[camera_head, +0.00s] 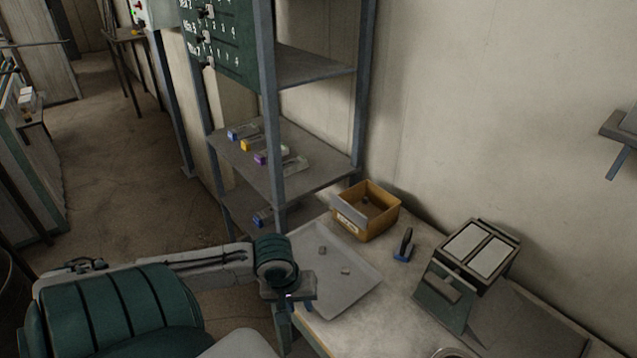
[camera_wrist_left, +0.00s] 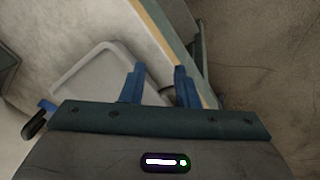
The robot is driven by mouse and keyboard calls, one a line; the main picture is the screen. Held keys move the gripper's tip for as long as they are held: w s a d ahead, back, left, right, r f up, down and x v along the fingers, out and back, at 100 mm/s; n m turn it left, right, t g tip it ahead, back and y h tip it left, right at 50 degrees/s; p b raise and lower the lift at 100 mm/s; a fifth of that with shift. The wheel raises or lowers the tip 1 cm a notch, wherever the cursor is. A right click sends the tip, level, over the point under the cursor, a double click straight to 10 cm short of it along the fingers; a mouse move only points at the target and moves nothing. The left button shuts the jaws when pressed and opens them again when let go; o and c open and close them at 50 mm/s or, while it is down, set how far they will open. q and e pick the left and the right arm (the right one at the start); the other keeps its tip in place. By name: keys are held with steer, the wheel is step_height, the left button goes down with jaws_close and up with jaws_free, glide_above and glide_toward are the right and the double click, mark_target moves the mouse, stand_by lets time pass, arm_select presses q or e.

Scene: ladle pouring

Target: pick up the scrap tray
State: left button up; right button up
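The scrap tray (camera_head: 338,290) is a shallow grey tray lying flat at the table's left edge, with two small grey scraps (camera_head: 345,270) in it. In the left wrist view its pale floor and rounded rim (camera_wrist_left: 90,78) show left of the fingers. My left gripper (camera_head: 290,299) is at the tray's near left side, by the table edge. In the left wrist view its two blue fingers (camera_wrist_left: 158,80) stand apart, with a gap between them. A bit of grey curved edge shows in that gap; I cannot tell whether the fingers touch the tray. My right gripper is out of view.
A yellow-brown bin (camera_head: 368,212) stands behind the tray. A black-handled tool with a blue base (camera_head: 404,246) stands right of it. A slanted box with two pale panels (camera_head: 478,250) is further right. A shelf rack (camera_head: 270,110) with several coloured items rises behind left.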

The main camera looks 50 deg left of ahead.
arm_select(q)
steer(key=w+a+r+n+g, duration=0.1)
steer(key=w+a+r+n, duration=0.3)
steer(key=a+r+n, duration=0.3)
steer(key=shift+n, duration=0.5)
steer(key=f, duration=0.1)
steer(key=f+b, duration=0.1)
steer(key=f, duration=0.2)
steer(key=shift+w+f+b, duration=0.2)
steer(key=shift+w+b, duration=0.1)
steer(key=shift+b, duration=0.1)
steer(key=shift+y, duration=0.3)
steer(key=shift+a+f, duration=0.1)
steer(key=shift+f, duration=2.65)
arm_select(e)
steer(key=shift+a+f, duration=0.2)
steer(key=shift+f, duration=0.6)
arm_select(q)
steer(key=shift+c, duration=0.2)
jaws_close()
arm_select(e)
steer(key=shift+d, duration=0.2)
